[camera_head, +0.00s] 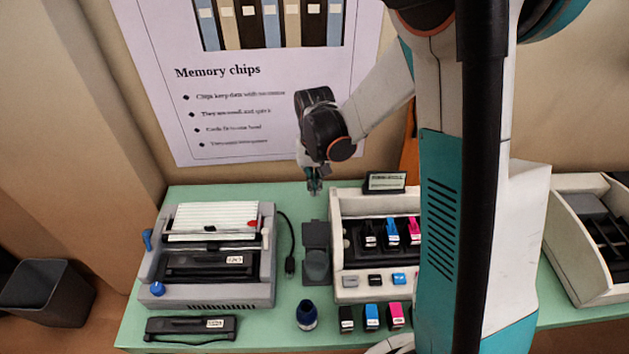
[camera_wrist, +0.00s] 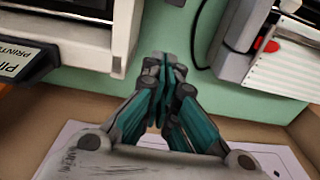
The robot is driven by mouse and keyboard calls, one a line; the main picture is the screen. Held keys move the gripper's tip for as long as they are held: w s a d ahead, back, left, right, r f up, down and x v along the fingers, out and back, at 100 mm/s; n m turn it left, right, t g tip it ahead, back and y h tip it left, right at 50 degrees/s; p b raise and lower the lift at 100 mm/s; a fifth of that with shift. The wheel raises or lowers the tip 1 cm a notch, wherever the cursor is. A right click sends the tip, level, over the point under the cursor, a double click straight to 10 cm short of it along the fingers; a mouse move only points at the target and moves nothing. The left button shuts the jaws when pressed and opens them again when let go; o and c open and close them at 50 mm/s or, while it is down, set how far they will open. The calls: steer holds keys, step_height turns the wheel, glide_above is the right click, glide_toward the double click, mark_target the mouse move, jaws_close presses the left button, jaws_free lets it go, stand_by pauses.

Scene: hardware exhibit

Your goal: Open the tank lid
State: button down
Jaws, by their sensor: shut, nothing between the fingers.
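A dark grey box-like unit (camera_head: 316,238) with a rounded flap or lid on its front part stands on the green table, between the two machines. It looks like the tank, and the lid (camera_head: 317,262) appears down, though its small size makes this hard to judge. My gripper (camera_head: 314,186) is above the table's back edge, behind and above this unit, and apart from it. In the wrist view my gripper (camera_wrist: 167,65) is shut and empty, with bare green table beyond its fingertips. The tank is not clearly visible in that view.
A white printer (camera_head: 347,285) with coloured cartridges stands right of the tank. A grey machine (camera_head: 262,285) stands left, with a black cable (camera_head: 289,235) between. A dark ink bottle (camera_head: 306,315) stands in front. A sign (camera_head: 386,181) stands behind the printer.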

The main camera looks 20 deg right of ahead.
mark_target(316, 221)
steer(key=s+a+f+b, duration=0.1)
steer(key=s+f, duration=0.2)
steer(key=f, duration=0.2)
steer(key=shift+s+b, duration=0.3)
steer(key=shift+a, duration=0.1)
steer(key=shift+t+h, duration=0.3)
steer(key=shift+t, duration=0.5)
steer(key=shift+s+a+r, duration=0.3)
steer(key=shift+s+r, duration=0.25)
steer(key=shift+s, duration=0.35)
steer(key=shift+s+a+r, duration=0.25)
steer(key=shift+s+r, duration=0.3)
steer(key=shift+s, duration=0.3)
steer(key=shift+r, duration=0.1)
